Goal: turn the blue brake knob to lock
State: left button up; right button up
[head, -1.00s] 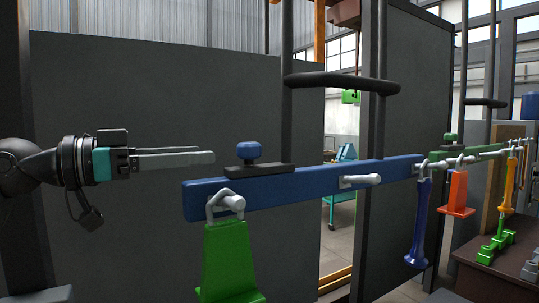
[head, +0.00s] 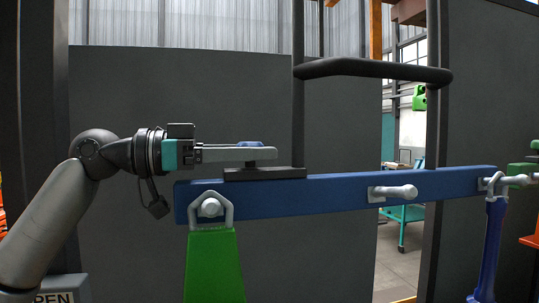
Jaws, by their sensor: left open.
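The blue brake knob (head: 251,144) sits above a black base plate (head: 265,173) on top of a blue beam (head: 330,194). Only a thin strip of the knob's top shows. My left gripper (head: 276,153) reaches in from the left, level with the knob. Its fingers hide most of the knob, with the near finger in front of it. It is open. I cannot tell whether the fingers touch the knob. My right gripper is not in view.
A green piece (head: 213,262) hangs by a metal ring from a peg on the beam's left end. A second peg (head: 395,193) sticks out at mid-beam. A blue handle (head: 488,248) hangs at right. A black bar (head: 375,70) crosses above the beam.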

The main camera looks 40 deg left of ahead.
pick_arm(q)
grip_shut()
dwell(0.8)
